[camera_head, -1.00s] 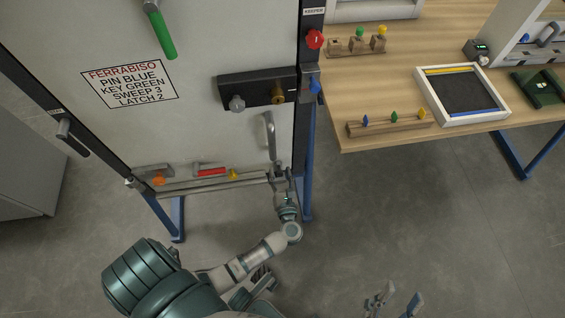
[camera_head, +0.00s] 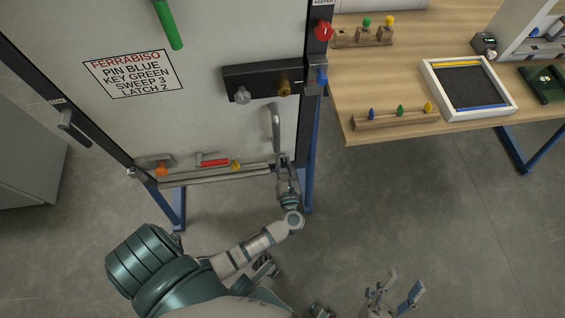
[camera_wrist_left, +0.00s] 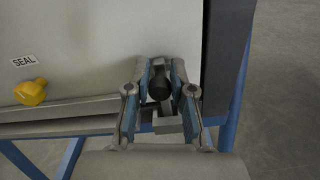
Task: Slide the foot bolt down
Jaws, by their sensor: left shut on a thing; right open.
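The foot bolt (camera_wrist_left: 159,88) shows in the left wrist view as a dark round knob over grey metal blocks, at the lower right corner of the pale door panel (camera_head: 200,125). My left gripper (camera_wrist_left: 159,80) has a finger on each side of the knob and is shut on it. In the head view, my left gripper (camera_head: 284,162) is at the door's lower right, below the grey handle (camera_head: 275,125). It hides most of the bolt there. My right gripper (camera_head: 395,292) is open and empty over the floor at the bottom.
A grey bar (camera_head: 215,178) runs along the door's bottom edge. A yellow knob (camera_wrist_left: 31,92) under a SEAL label is left of my gripper. A blue frame leg (camera_head: 308,160) stands close on the right. The wooden table (camera_head: 380,70) is further right. The floor between is clear.

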